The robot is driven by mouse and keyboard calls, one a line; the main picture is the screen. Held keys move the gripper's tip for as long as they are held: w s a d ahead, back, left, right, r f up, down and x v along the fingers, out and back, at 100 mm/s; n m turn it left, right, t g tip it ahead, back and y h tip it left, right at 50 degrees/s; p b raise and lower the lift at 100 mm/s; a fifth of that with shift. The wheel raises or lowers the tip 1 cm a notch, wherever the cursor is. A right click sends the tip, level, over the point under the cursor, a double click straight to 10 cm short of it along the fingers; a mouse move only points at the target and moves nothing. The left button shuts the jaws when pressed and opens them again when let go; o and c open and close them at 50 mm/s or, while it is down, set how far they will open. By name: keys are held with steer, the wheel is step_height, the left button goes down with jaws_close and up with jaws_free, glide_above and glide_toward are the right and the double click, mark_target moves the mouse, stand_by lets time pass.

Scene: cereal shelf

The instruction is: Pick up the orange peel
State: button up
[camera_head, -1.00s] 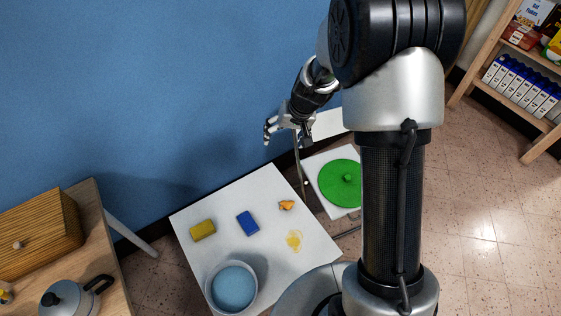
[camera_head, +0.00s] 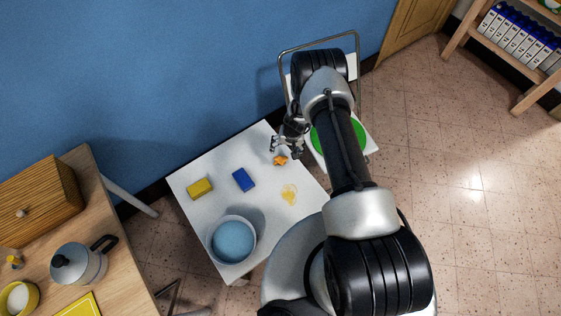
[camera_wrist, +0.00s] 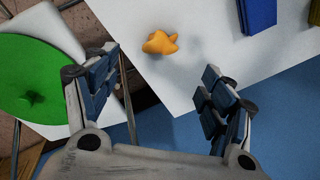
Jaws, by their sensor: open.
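The orange peel (camera_head: 280,160) is a small orange scrap on the white table (camera_head: 228,158), near its upper right edge. It also shows in the wrist view (camera_wrist: 160,43), ahead of the space between my fingers. My gripper (camera_head: 288,146) is just above and beside the peel in the head view. In the wrist view my gripper (camera_wrist: 158,92) has its two fingers wide apart with nothing between them. The peel is clear of both fingers.
A blue block (camera_head: 243,180), a yellow sponge-like block (camera_head: 200,188), a yellow stain (camera_head: 289,194) and a bucket of blue liquid (camera_head: 233,241) are on the table. The blue wall (camera_head: 150,70) is behind.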

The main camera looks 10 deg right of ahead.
steer(key=b, duration=0.3)
glide_above(281, 159)
steer(key=s, duration=0.1)
steer(key=f, duration=0.7)
steer(key=shift+s+d+f, duration=0.1)
steer(key=shift+d+f, duration=0.05)
steer(key=shift+d, duration=0.25)
steer(key=shift+w+a+f+b, duration=0.2)
steer(key=shift+f+b, duration=0.35)
steer(key=shift+f, duration=0.3)
steer(key=shift+w+a+f+b, duration=0.1)
steer(key=shift+w+f+b, duration=0.15)
steer(key=shift+f+b, duration=0.45)
steer(key=shift+w+a+f+b, duration=0.1)
steer(key=shift+w+f+b, duration=0.2)
steer(key=shift+f, duration=0.75)
steer(key=shift+s, duration=0.1)
steer(key=shift+r, duration=0.1)
steer(key=c, duration=1)
